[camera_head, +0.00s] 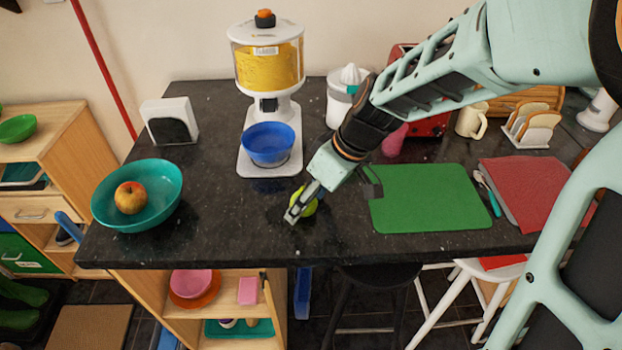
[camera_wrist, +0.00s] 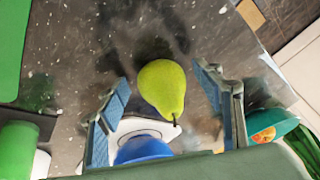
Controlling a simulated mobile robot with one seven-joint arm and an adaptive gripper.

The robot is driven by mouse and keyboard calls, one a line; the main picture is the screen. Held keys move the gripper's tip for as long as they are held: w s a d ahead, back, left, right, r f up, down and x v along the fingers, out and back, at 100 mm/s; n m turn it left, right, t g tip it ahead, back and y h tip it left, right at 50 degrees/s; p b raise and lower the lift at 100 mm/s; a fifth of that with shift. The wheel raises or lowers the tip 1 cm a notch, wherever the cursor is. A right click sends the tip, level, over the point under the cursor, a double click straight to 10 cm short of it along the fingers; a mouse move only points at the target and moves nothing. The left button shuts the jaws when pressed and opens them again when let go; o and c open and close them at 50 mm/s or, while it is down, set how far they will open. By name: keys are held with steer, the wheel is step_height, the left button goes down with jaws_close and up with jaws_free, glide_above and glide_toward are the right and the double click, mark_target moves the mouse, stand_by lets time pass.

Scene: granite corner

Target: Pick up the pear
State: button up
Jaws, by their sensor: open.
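The green pear (camera_wrist: 162,87) lies on the dark granite counter, between my two open fingers in the wrist view. In the head view the pear (camera_head: 309,205) is mostly hidden behind my gripper (camera_head: 297,208), with a yellow-green part showing. In the wrist view my gripper (camera_wrist: 168,112) is open, with one blue-padded finger on each side of the pear and gaps between. I cannot tell how far above the counter the fingertips are.
Behind the pear stands a cereal dispenser (camera_head: 267,70) with a blue bowl (camera_head: 269,144). A teal bowl (camera_head: 165,199) holding an apple (camera_head: 130,198) is at the left. A green board (camera_head: 428,198) lies at the right. The counter's front edge is near.

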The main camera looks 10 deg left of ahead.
steer(key=c, duration=1.3)
steer(key=shift+r, duration=0.15)
